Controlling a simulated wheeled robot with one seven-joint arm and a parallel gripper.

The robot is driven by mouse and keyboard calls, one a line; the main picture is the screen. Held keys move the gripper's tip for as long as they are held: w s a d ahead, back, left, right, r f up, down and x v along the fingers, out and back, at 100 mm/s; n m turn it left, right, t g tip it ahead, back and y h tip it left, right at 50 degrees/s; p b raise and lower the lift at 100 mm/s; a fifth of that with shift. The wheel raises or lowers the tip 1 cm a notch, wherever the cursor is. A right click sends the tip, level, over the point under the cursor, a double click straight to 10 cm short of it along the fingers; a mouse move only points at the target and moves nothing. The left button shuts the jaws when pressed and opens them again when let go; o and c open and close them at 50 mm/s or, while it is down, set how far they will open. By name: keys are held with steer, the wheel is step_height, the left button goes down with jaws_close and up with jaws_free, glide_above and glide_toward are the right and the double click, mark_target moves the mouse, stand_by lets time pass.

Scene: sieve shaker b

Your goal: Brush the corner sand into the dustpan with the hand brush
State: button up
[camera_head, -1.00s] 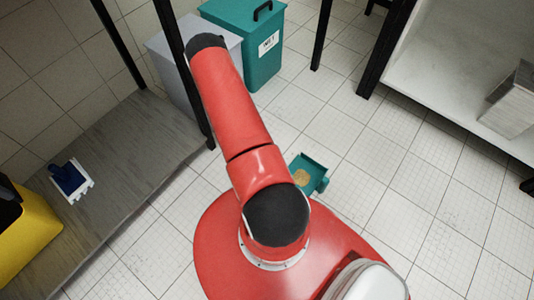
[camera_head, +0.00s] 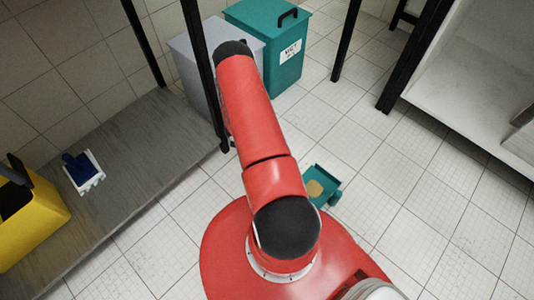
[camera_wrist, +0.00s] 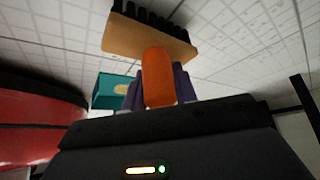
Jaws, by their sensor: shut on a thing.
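The hand brush has an orange handle (camera_wrist: 158,78), a wooden block (camera_wrist: 148,38) and black bristles at the top of the wrist view. My gripper (camera_wrist: 158,88) is shut on the orange handle. The teal dustpan (camera_head: 327,179) lies on the tiled floor, just right of my arm in the head view. A tan patch of sand (camera_head: 314,189) shows in it. The dustpan (camera_wrist: 104,95) also shows in the wrist view, left of and beyond the handle. In the head view my arm hides the gripper and brush. I cannot make out sand in a corner.
A teal lidded bin (camera_head: 275,55) and a grey bin (camera_head: 193,62) stand at the back. A grey bench top (camera_head: 150,135) at left carries a blue and white item (camera_head: 83,170) and a yellow container (camera_head: 35,220). Black posts and a white shelf unit (camera_head: 465,75) stand around open floor.

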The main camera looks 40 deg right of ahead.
steer(key=shift+f, duration=0.25)
steer(key=shift+s+d, duration=0.15)
steer(key=shift+s, duration=1.4)
steer(key=shift+s+d, duration=0.1)
steer(key=shift+s, duration=1.45)
steer(key=shift+s+d+f+b, duration=0.15)
steer(key=shift+s+b, duration=0.2)
steer(key=shift+s, duration=0.85)
steer(key=shift+s+d+r+b, duration=0.1)
steer(key=shift+s+b, duration=0.25)
steer(key=shift+s, duration=1.5)
steer(key=shift+r, duration=0.2)
steer(key=shift+r+p, duration=0.85)
steer(key=shift+r, duration=0.45)
